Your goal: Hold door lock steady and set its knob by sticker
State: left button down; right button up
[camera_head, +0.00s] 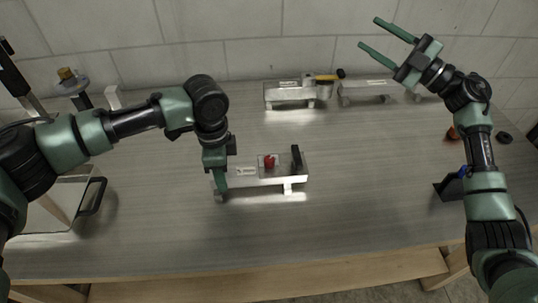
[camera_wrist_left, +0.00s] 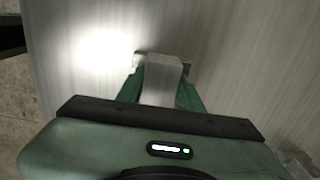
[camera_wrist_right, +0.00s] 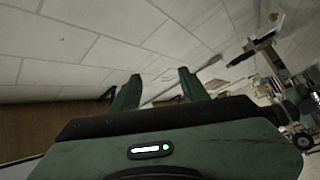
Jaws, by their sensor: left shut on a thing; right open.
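The door lock (camera_head: 262,182) is an aluminium trailer-like block on short feet in the middle of the table. It carries a red knob (camera_head: 269,162), an upright black lever (camera_head: 296,158) at its right end and a pale sticker (camera_head: 246,171) left of the knob; the sticker's marking is too small to read. My left gripper (camera_head: 220,183) points down and is shut on the lock's left end. The left wrist view shows the grey metal end (camera_wrist_left: 162,75) between the fingers. My right gripper (camera_head: 387,40) is open and empty, raised high at the back right, away from the lock.
Two more aluminium trailers, one at the back middle (camera_head: 288,95) and one further right (camera_head: 362,90), stand near the wall. A red object (camera_head: 452,134), a black ring (camera_head: 504,137) and a dark holder (camera_head: 450,189) are at the right. A metal box with a black handle (camera_head: 94,195) stands left.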

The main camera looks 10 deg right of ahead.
jog(key=s+a+n+g+y, duration=0.15)
jog(key=a+n+g, duration=0.5)
jog(key=a, duration=0.95)
jog(key=n+g+h, duration=0.2)
jog(key=g+h, duration=0.5)
jog(key=h, duration=1)
send_over(269, 159)
notch_tip(269, 159, down, 11)
notch_tip(269, 159, down, 11)
jog(key=shift+f, duration=0.1)
grip_shut()
